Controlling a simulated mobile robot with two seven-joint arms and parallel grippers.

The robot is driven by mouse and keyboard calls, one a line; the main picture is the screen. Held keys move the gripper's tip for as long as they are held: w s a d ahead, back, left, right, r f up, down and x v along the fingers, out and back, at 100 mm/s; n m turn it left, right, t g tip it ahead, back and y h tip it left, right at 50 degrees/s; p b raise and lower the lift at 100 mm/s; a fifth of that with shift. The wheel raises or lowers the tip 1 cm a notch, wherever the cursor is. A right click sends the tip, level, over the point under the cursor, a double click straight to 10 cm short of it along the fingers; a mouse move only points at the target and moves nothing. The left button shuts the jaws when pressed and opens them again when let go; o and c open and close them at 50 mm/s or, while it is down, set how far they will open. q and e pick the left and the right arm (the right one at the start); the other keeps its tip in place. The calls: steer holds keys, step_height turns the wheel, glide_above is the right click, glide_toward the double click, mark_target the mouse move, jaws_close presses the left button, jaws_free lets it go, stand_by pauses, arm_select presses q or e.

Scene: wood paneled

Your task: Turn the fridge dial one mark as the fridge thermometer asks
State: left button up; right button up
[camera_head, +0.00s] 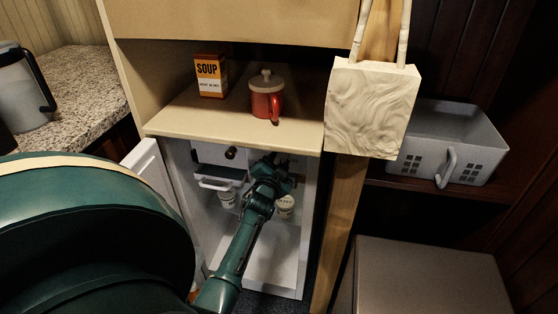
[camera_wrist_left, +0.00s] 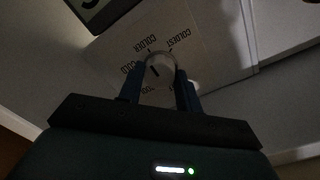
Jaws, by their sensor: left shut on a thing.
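The fridge dial (camera_wrist_left: 160,68) shows in the left wrist view as a round pale knob with a dark line. Around it are the words COOL, COLD, COLDER and COLDEST; I cannot tell exactly which mark the line meets. My left gripper (camera_wrist_left: 160,92) is shut on the dial, a blue finger on each side. In the head view this gripper (camera_head: 280,172) is inside the open fridge (camera_head: 280,255), and the arm hides the dial. A dark-framed panel (camera_wrist_left: 97,12), perhaps the thermometer, is cut off at the wrist view's top edge; its reading is not legible. My right gripper is out of view.
White cups (camera_head: 285,206) stand inside the fridge near my arm. The open fridge door (camera_head: 152,170) is on the left. Above are a soup box (camera_head: 211,78) and a red lidded mug (camera_head: 266,100). A pale bag (camera_head: 370,110) hangs right, before a grey basket (camera_head: 450,135).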

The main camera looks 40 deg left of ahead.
arm_select(q)
steer(key=shift+r, duration=0.15)
steer(key=o, duration=0.8)
steer(key=shift+w, duration=0.1)
steer(key=shift+o, duration=0.9)
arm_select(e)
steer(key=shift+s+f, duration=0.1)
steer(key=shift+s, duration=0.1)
